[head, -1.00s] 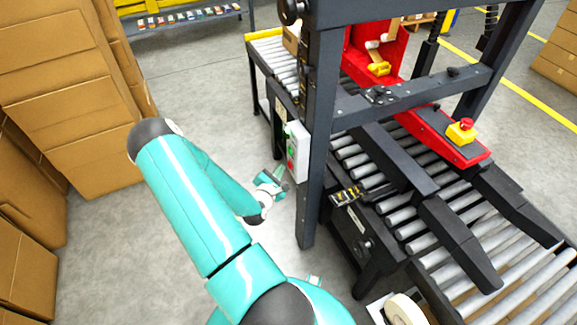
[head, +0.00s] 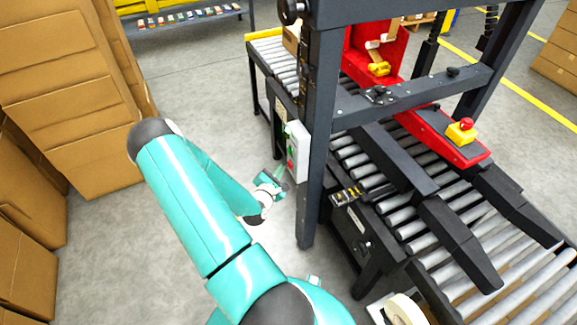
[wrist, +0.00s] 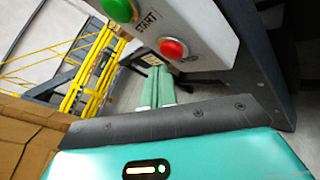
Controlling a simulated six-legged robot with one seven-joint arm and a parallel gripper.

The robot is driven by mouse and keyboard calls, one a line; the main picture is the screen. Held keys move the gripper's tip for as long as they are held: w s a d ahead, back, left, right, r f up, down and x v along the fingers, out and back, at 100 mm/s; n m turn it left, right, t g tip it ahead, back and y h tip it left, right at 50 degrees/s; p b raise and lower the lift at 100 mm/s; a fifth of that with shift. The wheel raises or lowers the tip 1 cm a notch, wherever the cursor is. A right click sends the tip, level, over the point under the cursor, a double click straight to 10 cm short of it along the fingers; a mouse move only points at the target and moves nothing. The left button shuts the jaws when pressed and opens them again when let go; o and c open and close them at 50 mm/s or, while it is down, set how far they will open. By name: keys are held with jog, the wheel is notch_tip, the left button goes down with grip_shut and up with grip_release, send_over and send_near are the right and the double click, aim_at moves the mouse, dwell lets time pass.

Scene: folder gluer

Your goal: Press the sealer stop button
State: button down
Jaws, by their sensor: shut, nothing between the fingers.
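The red stop button (wrist: 173,49) sits on a light grey control box, with a green button (wrist: 119,9) marked START to its upper left in the wrist view. In the head view the control box (head: 298,152) is fixed to the dark post of the sealer, and its red button (head: 291,164) faces left. My gripper (head: 284,172) is beside the box, just left of it. In the wrist view the two teal fingers of my gripper (wrist: 160,72) are together, empty, with their tips close below and left of the red button. Whether they touch it I cannot tell.
A red emergency button on a yellow housing (head: 461,132) stands on the sealer's red arm. The roller conveyor (head: 400,215) lies right of the post. Stacked cardboard boxes (head: 60,90) stand at left. The grey floor between boxes and machine is clear.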

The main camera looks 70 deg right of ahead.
jog(key=shift+s+d, duration=0.1)
jog(key=shift+s, duration=0.05)
jog(key=shift+s+d, duration=0.2)
jog(key=shift+d, duration=0.05)
jog(key=shift+s+d, duration=0.2)
dwell(0.9)
jog(key=shift+w, duration=0.1)
jog(key=shift+w+a, duration=0.4)
jog(key=shift+a, duration=0.1)
jog(key=shift+w, duration=0.1)
jog(key=shift+w+a, duration=2.05)
jog(key=shift+a, duration=0.1)
jog(key=shift+r, duration=0.15)
